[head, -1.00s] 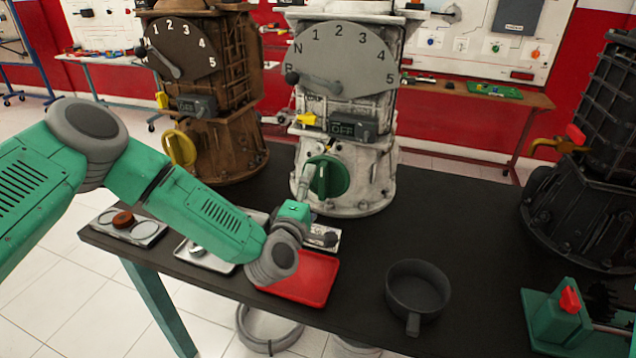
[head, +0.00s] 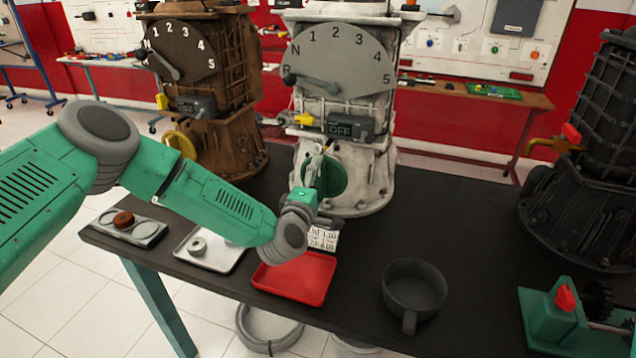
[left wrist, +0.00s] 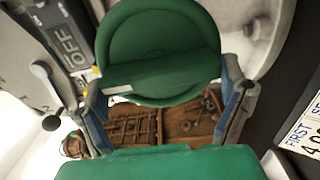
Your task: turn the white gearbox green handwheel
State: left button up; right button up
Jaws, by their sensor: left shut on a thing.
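The white gearbox (head: 368,165) stands upright on the dark table, with a numbered dial (head: 343,57) and an OFF switch (head: 345,129) on its front. Its green handwheel (head: 331,176) sits low on the front, partly hidden by my gripper. My left gripper (head: 316,172) is at the handwheel. In the left wrist view the handwheel (left wrist: 155,30) fills the upper middle, with its grip bar (left wrist: 160,70) lying across between my two fingers (left wrist: 166,105). The gripper is shut on that bar. My right gripper does not show.
A brown gearbox (head: 222,140) stands to the left and a black one (head: 585,180) to the right. A red tray (head: 295,278), a silver tray (head: 212,262) and a dark pan (head: 414,290) lie in front. A green device (head: 545,318) stands at the right.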

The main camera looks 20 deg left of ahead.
pick_arm(q)
jog(key=shift+s+d+f+m+h, duration=0.1)
jog(key=shift+d+m+h, duration=0.2)
jog(key=shift+d, duration=0.25)
jog(key=m, duration=0.6)
jog(key=shift+f, duration=0.1)
jog(key=m, duration=0.6)
jog(key=shift+p, duration=0.4)
jog(key=m, duration=0.4)
jog(key=shift+a+m, duration=0.1)
jog(key=shift+m, duration=2)
jog(key=o, duration=0.9)
jog(key=shift+w+f, duration=0.1)
jog(key=shift+w, duration=0.1)
